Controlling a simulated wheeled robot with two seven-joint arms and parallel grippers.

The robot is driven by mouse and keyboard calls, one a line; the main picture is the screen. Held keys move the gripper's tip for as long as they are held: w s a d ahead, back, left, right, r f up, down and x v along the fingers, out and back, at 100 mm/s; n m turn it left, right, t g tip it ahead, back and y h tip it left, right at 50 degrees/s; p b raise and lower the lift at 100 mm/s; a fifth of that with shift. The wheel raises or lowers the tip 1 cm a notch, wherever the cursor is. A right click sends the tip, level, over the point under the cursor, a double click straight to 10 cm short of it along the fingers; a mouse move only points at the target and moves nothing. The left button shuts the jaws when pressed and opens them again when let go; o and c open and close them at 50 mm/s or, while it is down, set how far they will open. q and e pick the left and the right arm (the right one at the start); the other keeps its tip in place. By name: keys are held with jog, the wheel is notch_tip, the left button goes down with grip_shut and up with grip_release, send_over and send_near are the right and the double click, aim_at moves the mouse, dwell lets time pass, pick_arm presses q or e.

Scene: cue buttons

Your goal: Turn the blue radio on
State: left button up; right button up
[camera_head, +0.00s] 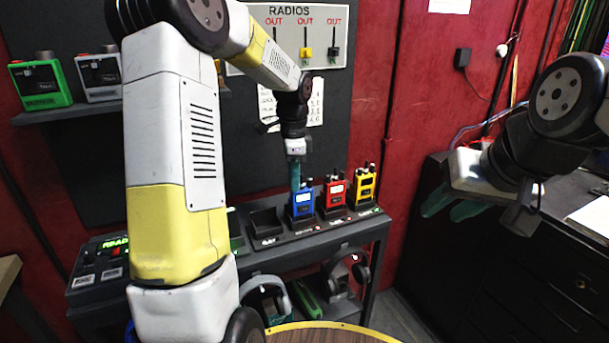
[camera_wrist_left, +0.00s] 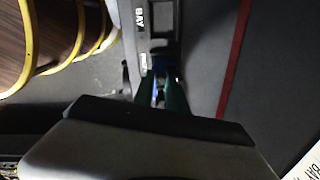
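The blue radio (camera_head: 302,204) stands upright in a charging slot on the dark shelf, left of a red radio. My left gripper (camera_head: 295,185) points down at its top left, at the knob and antenna end. In the left wrist view its green fingers (camera_wrist_left: 162,95) sit close together with a bit of blue between and behind them. I cannot tell whether they touch the radio or are closed on a part of it. My right gripper (camera_head: 450,207) hangs at the right in front of the dark cabinet, its green fingers apart and empty.
The red radio (camera_head: 334,195) and yellow radio (camera_head: 363,187) stand close to the right of the blue one. An empty slot (camera_head: 266,222) is at its left. Headphones (camera_head: 345,272) hang below. A green radio (camera_head: 40,84) and a white one (camera_head: 98,77) are on the upper left shelf.

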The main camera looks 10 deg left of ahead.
pick_arm(q)
jog(key=o, duration=0.3)
jog(key=shift+r, duration=0.15)
notch_tip(320, 180, up, 8)
jog(key=shift+s+f, duration=0.1)
jog(key=shift+f, duration=0.1)
dwell(0.3)
